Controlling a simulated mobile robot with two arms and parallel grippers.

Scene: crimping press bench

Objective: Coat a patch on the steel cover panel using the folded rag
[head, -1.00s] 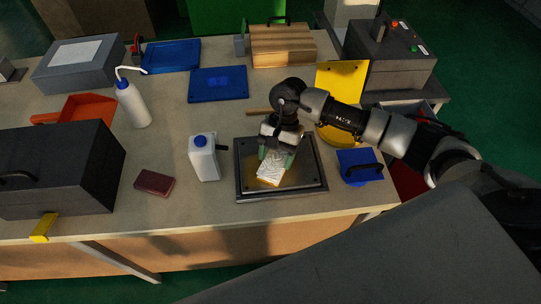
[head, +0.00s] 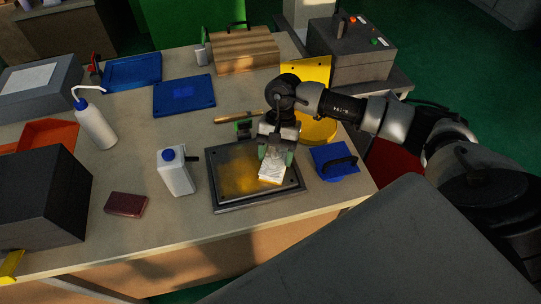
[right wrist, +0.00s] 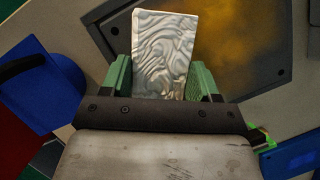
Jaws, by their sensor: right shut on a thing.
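The steel cover panel (head: 215,190) lies flat on the bench, dark grey with a hazy amber patch (head: 238,172) over its left and middle part. In the right wrist view the panel (right wrist: 120,28) and amber patch (right wrist: 240,35) show beyond the rag. My right gripper (head: 274,156) is shut on the folded rag (head: 271,168), a pale pad with wavy creases. The rag is over the panel's right part, beside the amber patch; whether it touches cannot be told. It also shows upright between the green fingers in the right wrist view (right wrist: 162,55). My left gripper is not in view.
A white jug (head: 175,175) stands just left of the panel and a dark red block (head: 126,204) lies farther left. A blue handled piece (head: 333,160) is close on the right. Behind are a wooden handle (head: 232,118), a yellow stand (head: 318,131) and a blue tray (head: 183,97).

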